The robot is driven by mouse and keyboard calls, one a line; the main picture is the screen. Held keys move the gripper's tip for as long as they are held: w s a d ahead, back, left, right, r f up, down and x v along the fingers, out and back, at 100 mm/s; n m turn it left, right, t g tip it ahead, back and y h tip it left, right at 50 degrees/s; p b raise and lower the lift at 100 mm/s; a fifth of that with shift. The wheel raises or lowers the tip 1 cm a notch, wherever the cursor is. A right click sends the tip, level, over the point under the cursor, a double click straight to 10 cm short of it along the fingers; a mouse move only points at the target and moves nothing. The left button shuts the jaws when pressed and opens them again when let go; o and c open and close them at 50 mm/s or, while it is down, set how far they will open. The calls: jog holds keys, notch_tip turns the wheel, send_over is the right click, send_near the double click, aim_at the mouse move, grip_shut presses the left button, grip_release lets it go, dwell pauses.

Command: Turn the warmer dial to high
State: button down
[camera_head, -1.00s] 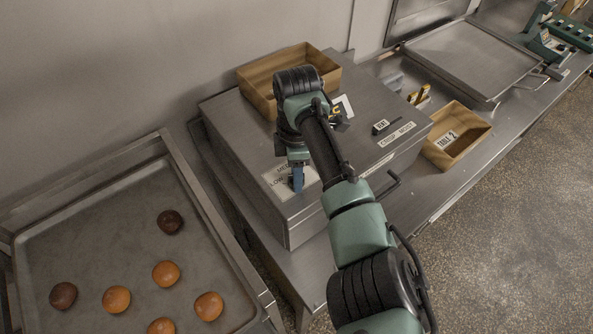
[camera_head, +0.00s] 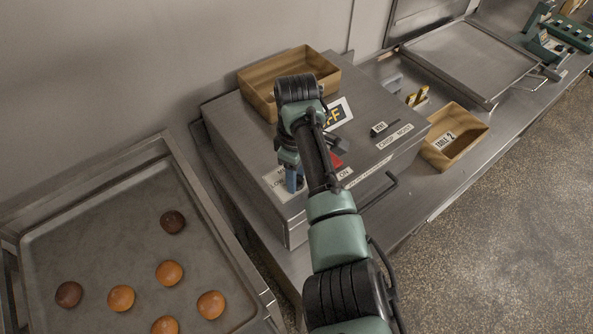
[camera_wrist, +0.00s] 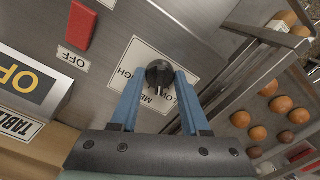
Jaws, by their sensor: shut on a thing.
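The warmer dial (camera_wrist: 158,74) is a round black knob on a white label plate (camera_wrist: 128,62) on top of the steel warmer (camera_head: 240,135). The plate carries LOW, MED and HIGH, partly covered by the knob and fingers. A small light mark shows on the knob's lower edge in the wrist view; I cannot tell exactly which word it meets. My gripper (camera_wrist: 155,92) has its two blue fingers on either side of the dial, shut on it. In the head view my gripper (camera_head: 292,180) points down at the plate, and my arm hides the dial.
A red switch (camera_wrist: 80,27) with ON and OFF labels sits beside the dial. A TABLE 2 box (camera_head: 455,135) is at right. A tray of buns (camera_head: 110,235) is at left.

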jog(key=m+p, duration=0.1)
jog(key=m, duration=0.3)
jog(key=shift+r+m, duration=0.1)
jog(key=shift+m, duration=0.2)
jog(key=m+p, duration=0.1)
jog(key=m, duration=0.3)
jog(key=shift+m, duration=0.3)
jog(key=m, duration=0.4)
jog(key=shift+m+p, duration=0.4)
jog(key=shift+m, duration=1.7)
jog(key=shift+c, duration=1.9)
grip_release()
